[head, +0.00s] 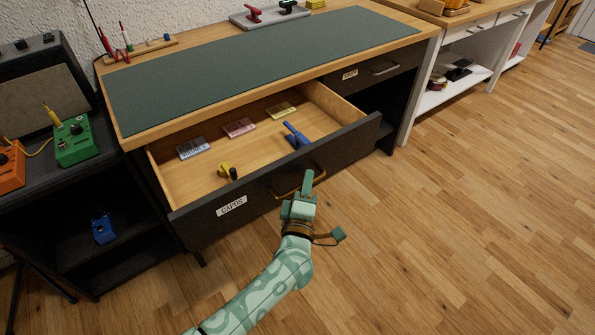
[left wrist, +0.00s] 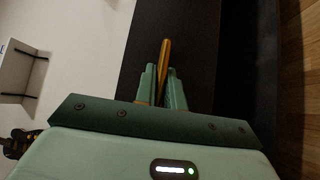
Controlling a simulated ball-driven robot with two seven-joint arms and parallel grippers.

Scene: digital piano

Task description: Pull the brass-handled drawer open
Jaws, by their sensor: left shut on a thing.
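The brass-handled drawer (head: 268,194) stands open below the workbench top in the head view. Its dark front bears a CAPOS label. The brass handle (head: 284,191) shows on the right half of that front. My left gripper (head: 306,181) is at the handle, its fingers shut around the bar. In the left wrist view the handle (left wrist: 164,50) runs up between the two fingers of my left gripper (left wrist: 162,77), against the dark drawer front (left wrist: 215,50). The fingers hide part of the handle. My right gripper is in neither view.
In the drawer lie a blue clamp (head: 295,136), a yellow capo (head: 226,171) and several small packs. A second drawer (head: 372,69) to the right is closed. A dark shelf with pedals (head: 75,141) stands left. The wooden floor (head: 450,220) in front is clear.

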